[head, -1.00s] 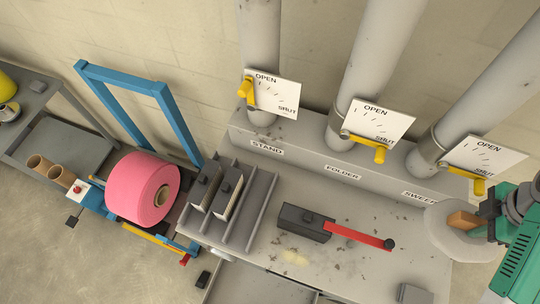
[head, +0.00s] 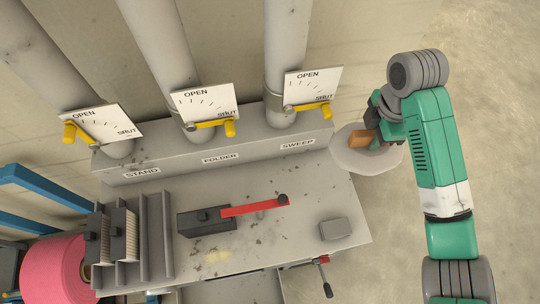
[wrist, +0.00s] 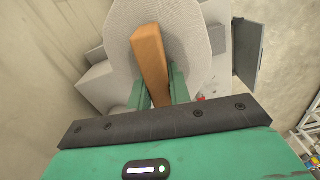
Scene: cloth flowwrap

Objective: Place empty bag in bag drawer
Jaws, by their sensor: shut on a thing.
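My gripper (head: 372,138) is shut on an orange-brown block (head: 357,138) at the right of the head view. A pale grey, rounded, flat piece (head: 352,163), which looks like the bag, lies behind or below the block. The block (wrist: 150,62) shows between the two green fingers in the wrist view, with the pale piece (wrist: 194,45) spread around it. I cannot tell how the block and pale piece are joined. They appear off the bench's right end. I cannot tell for sure which part is the bag drawer.
The grey bench (head: 290,235) carries a dark box with a red lever (head: 255,208), a small grey block (head: 334,229) and a slotted rack (head: 143,235). Pipes with yellow valve levers rise behind it. A pink roll (head: 50,272) stands at left. Floor at right is clear.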

